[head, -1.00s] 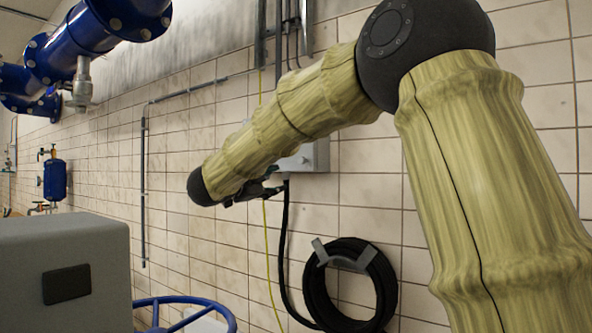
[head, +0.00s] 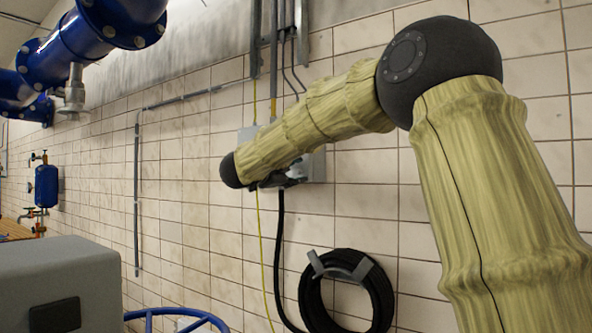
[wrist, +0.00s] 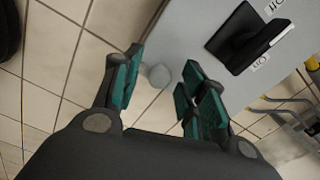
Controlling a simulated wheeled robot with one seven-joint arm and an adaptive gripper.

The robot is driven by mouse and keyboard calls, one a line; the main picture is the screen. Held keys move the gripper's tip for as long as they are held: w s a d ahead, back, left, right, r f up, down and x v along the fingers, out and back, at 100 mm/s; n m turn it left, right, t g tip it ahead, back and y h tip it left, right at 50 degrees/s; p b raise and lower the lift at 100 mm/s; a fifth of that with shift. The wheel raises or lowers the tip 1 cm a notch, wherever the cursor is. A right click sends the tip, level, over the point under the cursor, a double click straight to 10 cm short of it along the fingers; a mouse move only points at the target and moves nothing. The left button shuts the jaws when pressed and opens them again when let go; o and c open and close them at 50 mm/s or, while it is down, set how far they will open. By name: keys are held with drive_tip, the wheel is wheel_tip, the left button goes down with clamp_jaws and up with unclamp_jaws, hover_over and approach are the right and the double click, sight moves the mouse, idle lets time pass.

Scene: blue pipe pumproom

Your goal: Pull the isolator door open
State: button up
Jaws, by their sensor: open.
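The isolator is a light grey box (head: 319,163) on the tiled wall, mostly hidden behind my arm in the head view. In the wrist view its grey door (wrist: 205,22) fills the upper middle and right. It bears a black rotary handle (wrist: 247,40) with ON and OFF labels. A small pale grey knob (wrist: 157,75) shows at the door's lower left edge. My gripper (wrist: 161,66) is open, with its green-padded fingers on either side of the knob in this picture. Whether they touch it I cannot tell. In the head view my gripper (head: 282,178) is at the box, partly hidden by my arm.
A black hose coil (head: 346,292) hangs on the wall below the box. A blue handwheel (head: 178,314) and a grey cabinet (head: 62,270) stand at lower left. Blue pipes (head: 95,38) run at upper left. Conduits (head: 283,45) rise above the box.

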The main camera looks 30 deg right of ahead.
drive_tip(key=shift+w+d, duration=0.25)
drive_tip(key=shift+d, duration=0.4)
drive_tip(key=shift+c, duration=0.2)
clamp_jaws()
drive_tip(key=shift+a, duration=0.1)
